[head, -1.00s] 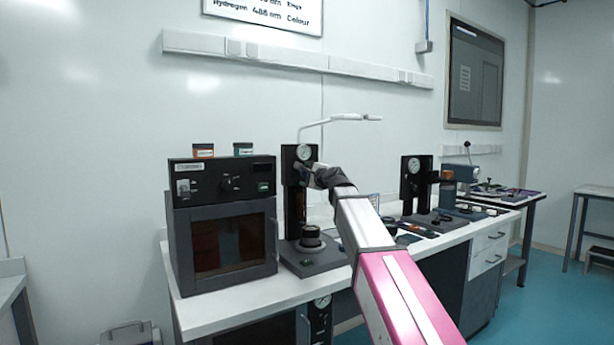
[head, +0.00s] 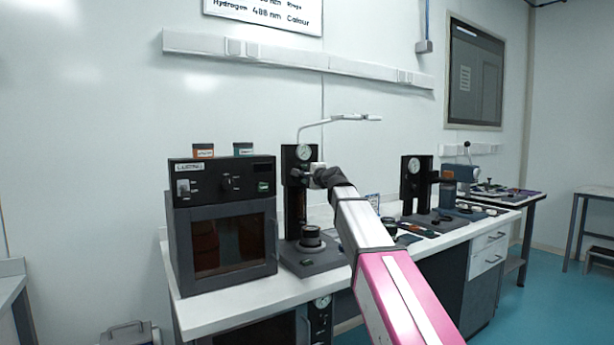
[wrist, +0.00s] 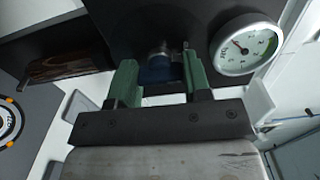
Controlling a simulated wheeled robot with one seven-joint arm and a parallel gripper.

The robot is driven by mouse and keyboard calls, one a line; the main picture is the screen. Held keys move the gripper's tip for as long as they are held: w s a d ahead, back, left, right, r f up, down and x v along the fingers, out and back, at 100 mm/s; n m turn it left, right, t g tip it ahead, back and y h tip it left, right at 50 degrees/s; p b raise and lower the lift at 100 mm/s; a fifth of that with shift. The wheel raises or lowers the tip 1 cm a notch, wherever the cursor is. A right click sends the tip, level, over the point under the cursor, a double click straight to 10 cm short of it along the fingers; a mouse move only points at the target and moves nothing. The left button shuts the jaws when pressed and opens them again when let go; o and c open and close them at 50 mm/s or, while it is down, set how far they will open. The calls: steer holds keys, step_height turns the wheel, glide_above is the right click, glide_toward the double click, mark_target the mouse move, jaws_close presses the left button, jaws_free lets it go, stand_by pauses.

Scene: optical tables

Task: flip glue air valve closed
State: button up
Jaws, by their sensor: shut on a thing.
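The glue station's black upright panel (head: 292,212) stands on the bench right of the oven, with a round white gauge (head: 304,152) at its top. The gauge (wrist: 246,44) also shows at upper right in the wrist view. A small blue valve handle (wrist: 158,70) with a metal stem behind it sits on the dark panel, left of the gauge. My gripper (wrist: 160,78), with green fingers, is shut on this handle, one finger at each side. In the head view my gripper (head: 312,174) is at the panel just below the gauge, and the handle is hidden.
The dark oven (head: 225,230) stands close on the left, with small jars on top. A dark round piece (head: 311,236) sits on the station's base. A second gauge station (head: 412,185) stands farther right. A thin pipe (head: 340,119) arches above the panel.

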steer(key=shift+n, duration=0.3)
steer(key=o, duration=0.9)
steer(key=shift+s, duration=0.1)
steer(key=v, duration=1)
steer(key=shift+s+d, duration=0.25)
